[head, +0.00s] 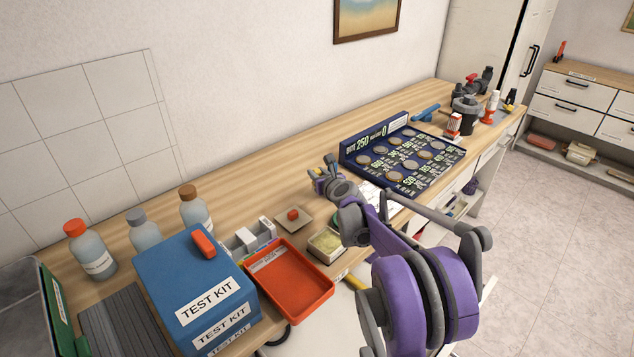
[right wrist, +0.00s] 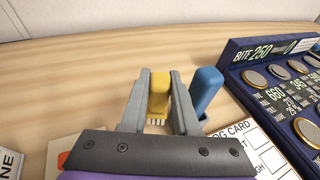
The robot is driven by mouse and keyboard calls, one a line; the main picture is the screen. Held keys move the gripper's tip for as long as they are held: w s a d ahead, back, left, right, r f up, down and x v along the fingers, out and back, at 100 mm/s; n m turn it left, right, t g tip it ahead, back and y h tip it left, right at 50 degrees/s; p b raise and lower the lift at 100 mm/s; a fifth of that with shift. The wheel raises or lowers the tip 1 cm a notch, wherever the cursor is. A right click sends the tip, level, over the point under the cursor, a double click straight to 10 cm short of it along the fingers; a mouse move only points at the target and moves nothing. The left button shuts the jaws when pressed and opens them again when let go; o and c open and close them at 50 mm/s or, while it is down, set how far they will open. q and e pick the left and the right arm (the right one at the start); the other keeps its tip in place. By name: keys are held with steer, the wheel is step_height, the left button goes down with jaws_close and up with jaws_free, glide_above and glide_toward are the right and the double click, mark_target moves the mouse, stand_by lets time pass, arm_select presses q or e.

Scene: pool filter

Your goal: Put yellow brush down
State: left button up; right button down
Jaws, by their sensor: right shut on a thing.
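The yellow brush (right wrist: 158,92) is between the two grey fingers of my right gripper (right wrist: 157,88) in the right wrist view. Its pale bristles show at its lower end. The gripper is shut on it. In the head view my right gripper (head: 322,178) is over the wooden counter (head: 290,182), left of the dark blue coin board. I cannot tell whether the brush touches the counter. A blue rounded thing (right wrist: 206,90) stands close beside the right-hand finger. My left gripper is not in view.
The coin board (head: 405,155) is right of the gripper. A small square pad with a red piece (head: 293,216), an open box (head: 325,245), a red tray (head: 290,285) and a blue test kit (head: 195,290) are to its left. Bare counter lies behind, towards the wall.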

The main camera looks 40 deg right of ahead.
steer(key=shift+f, duration=1.45)
steer(key=shift+f, duration=0.1)
steer(key=c, duration=0.9)
jaws_free()
steer(key=shift+r, duration=0.25)
steer(key=v, duration=1.2)
steer(key=shift+f, duration=0.15)
